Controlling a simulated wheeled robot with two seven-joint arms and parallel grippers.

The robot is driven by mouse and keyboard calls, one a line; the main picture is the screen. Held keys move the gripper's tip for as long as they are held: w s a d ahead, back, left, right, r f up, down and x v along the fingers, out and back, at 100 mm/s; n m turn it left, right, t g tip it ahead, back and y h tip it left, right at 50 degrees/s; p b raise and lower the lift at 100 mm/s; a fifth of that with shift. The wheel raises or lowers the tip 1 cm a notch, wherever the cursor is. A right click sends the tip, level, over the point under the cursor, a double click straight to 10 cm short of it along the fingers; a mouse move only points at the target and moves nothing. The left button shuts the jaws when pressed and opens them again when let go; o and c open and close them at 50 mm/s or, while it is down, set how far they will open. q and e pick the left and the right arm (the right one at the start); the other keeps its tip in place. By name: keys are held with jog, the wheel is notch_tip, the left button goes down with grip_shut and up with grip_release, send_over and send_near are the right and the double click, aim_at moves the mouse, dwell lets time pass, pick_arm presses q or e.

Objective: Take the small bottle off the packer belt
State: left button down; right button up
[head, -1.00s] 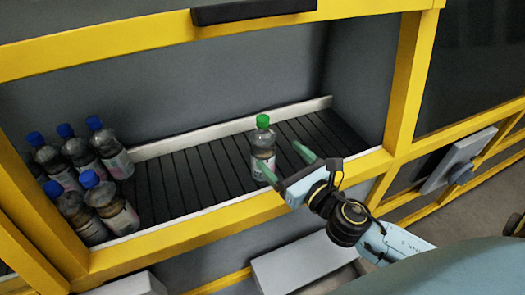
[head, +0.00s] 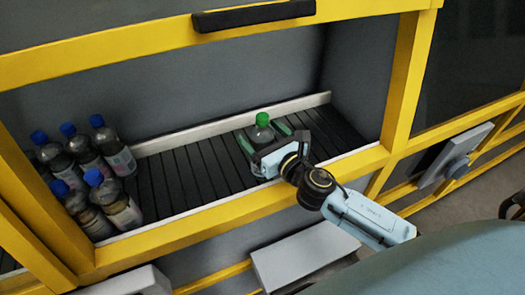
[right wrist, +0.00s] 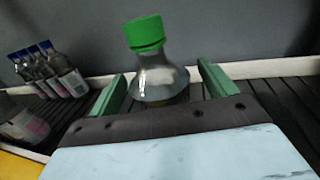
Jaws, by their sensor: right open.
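The small bottle with a green cap (head: 262,120) stands upright on the dark slatted packer belt (head: 190,172), inside the yellow-framed opening. My right gripper (head: 264,139) is open, with one green finger on each side of the bottle. In the right wrist view the bottle (right wrist: 158,75) stands between the two open fingers (right wrist: 160,88), with a visible gap at each side. Its lower part is hidden behind the gripper's body. My left gripper is not in view.
Several blue-capped bottles (head: 115,155) stand grouped at the belt's left end. A pale rail (head: 225,125) runs along the belt's back. The yellow frame's lower bar (head: 215,216) crosses in front, and a black handle (head: 253,15) hangs above. The belt between is bare.

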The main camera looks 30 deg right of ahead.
grip_shut()
jog(key=shift+r, duration=0.1)
dwell(0.3)
jog(key=shift+r, duration=0.1)
